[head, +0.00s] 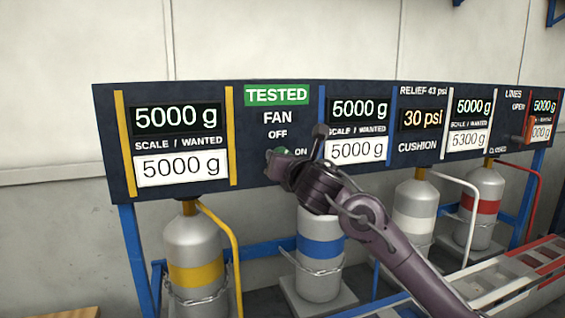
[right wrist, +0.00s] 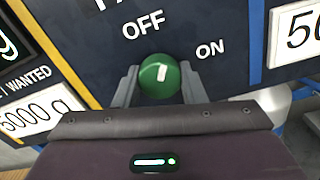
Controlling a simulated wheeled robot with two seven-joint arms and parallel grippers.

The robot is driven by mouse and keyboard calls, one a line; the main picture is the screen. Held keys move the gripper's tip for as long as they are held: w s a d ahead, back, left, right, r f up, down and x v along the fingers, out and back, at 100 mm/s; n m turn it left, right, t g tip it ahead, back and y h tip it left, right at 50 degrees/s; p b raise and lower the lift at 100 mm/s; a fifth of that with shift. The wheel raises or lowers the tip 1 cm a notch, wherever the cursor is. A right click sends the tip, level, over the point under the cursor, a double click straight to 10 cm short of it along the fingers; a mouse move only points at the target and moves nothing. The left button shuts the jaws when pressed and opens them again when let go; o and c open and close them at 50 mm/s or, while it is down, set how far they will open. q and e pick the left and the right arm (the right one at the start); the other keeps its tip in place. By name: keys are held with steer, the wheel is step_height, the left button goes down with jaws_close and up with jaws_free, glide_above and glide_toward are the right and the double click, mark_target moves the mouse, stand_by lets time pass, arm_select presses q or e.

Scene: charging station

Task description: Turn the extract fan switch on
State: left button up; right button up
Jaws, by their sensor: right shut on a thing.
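The fan switch is a round green knob (right wrist: 160,76) with a short white mark, under the word FAN on the dark panel (head: 218,95). In the right wrist view the mark points up and slightly right, between the OFF label (right wrist: 143,25) and the ON label (right wrist: 210,48). My right gripper (right wrist: 160,82) is shut on the knob, one finger on each side. In the head view the knob (head: 283,151) is partly hidden by my right gripper (head: 279,156). A green TESTED sign (head: 277,95) is above FAN. My left gripper is not in view.
Gas cylinders with yellow (head: 197,277), blue (head: 320,248), white (head: 413,225) and red (head: 480,206) bands stand chained below the panel. A red-orange lever (head: 529,127) is at the panel's right end. A compartmented tray (head: 520,275) lies at lower right.

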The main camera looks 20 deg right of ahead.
steer(key=m, duration=0.5)
steer(key=shift+m+b, duration=0.3)
steer(key=m, duration=0.6)
steer(key=shift+a, duration=0.1)
steer(key=shift+m, duration=0.3)
steer(key=o, duration=1)
steer(key=s+b, duration=0.1)
steer(key=s, duration=0.6)
steer(key=shift+s+d, duration=0.2)
steer(key=shift+s, duration=0.2)
